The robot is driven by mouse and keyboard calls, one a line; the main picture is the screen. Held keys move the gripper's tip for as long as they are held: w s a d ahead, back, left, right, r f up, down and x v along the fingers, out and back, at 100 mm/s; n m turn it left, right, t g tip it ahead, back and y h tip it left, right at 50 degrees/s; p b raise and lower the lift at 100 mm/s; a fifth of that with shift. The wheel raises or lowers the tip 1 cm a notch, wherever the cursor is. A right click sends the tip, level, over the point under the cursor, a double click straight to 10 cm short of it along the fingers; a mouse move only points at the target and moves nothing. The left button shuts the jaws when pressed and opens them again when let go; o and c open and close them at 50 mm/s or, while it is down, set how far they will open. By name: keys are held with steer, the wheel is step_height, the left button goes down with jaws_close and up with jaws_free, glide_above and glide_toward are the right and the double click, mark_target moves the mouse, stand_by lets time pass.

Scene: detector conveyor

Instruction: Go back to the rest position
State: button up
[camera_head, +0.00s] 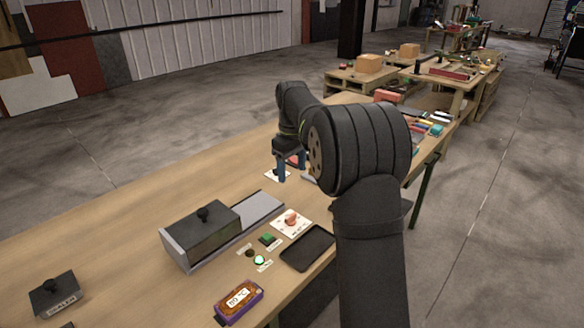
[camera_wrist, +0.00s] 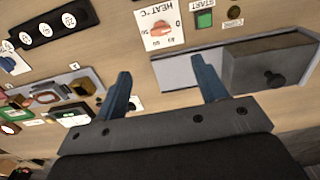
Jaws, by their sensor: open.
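My gripper (camera_head: 281,166) hangs over the wooden workbench (camera_head: 130,235), beyond the conveyor, with its blue fingers pointing down. In the wrist view its two blue fingers (camera_wrist: 165,88) stand well apart with nothing between them, so it is open and empty. The conveyor (camera_head: 262,208) is a grey track with a dark box-shaped housing (camera_head: 203,232) with a black knob on top. In the wrist view the housing (camera_wrist: 262,62) is at the right, beside the right finger. My arm hides part of the bench behind it.
Near the conveyor are a dial panel (camera_head: 291,222), a green button (camera_head: 268,239), a dark tray (camera_head: 308,248) and a purple-orange meter (camera_head: 239,300). A knobbed grey box (camera_head: 54,294) stands at the lower left. The bench's left part is mostly clear. Other workbenches (camera_head: 440,75) stand behind.

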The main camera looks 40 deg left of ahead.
mark_target(292, 216)
stand_by(0.4)
step_height(292, 216, down, 17)
steer(key=shift+f, duration=0.2)
stand_by(0.4)
